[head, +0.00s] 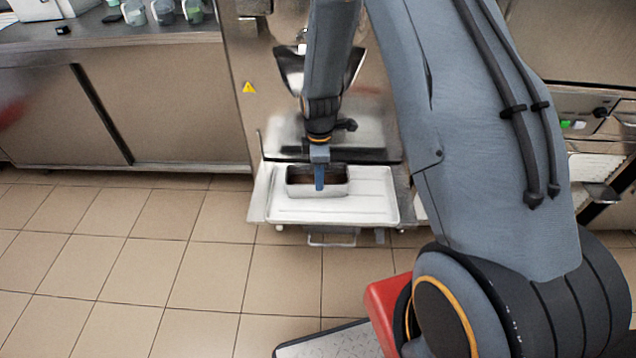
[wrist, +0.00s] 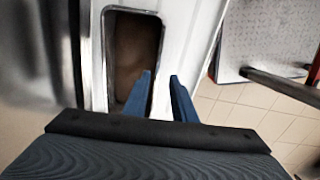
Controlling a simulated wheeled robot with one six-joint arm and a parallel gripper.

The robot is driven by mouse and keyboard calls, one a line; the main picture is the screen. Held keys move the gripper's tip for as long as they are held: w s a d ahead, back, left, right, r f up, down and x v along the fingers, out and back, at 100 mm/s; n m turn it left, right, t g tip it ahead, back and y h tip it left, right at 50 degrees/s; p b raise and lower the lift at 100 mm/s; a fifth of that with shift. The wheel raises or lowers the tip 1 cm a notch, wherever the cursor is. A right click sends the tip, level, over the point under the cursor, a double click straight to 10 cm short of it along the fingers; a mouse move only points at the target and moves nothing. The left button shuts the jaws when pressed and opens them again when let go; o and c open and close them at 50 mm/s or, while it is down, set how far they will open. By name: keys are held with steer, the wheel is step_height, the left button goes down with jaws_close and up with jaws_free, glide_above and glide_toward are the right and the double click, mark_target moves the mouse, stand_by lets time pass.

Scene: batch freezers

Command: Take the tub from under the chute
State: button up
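The tub (head: 300,190) is a small metal rectangular pan with brown contents, standing on a white tray under the machine's metal chute (head: 290,72). In the wrist view the tub (wrist: 107,60) lies lengthwise at upper left. My gripper (head: 319,186) points down at the tub's near side. In the wrist view my gripper (wrist: 160,80) has its two blue fingers apart, one over the tub's opening and one outside its long wall. The tub's rim lies between them. I cannot tell whether either finger touches the wall. My arm hides part of the chute.
The white tray (head: 375,207) has bare room right of the tub. A counter (head: 130,40) with several small jars stands at left. Machine panels with a green button (head: 567,124) are at right. The tiled floor (head: 140,270) at front left is clear.

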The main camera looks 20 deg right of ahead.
mark_target(318, 197)
steer(key=shift+w+a+f+p, duration=0.1)
steer(key=shift+w+f+p, duration=0.1)
steer(key=shift+f, duration=0.95)
steer(key=shift+w+d+f+p, duration=0.1)
steer(key=shift+f+p, duration=0.1)
steer(key=shift+f, duration=0.9)
steer(key=shift+w+a+f+p, duration=0.1)
steer(key=shift+f+p, duration=0.1)
steer(key=shift+f, duration=0.95)
jaws_close()
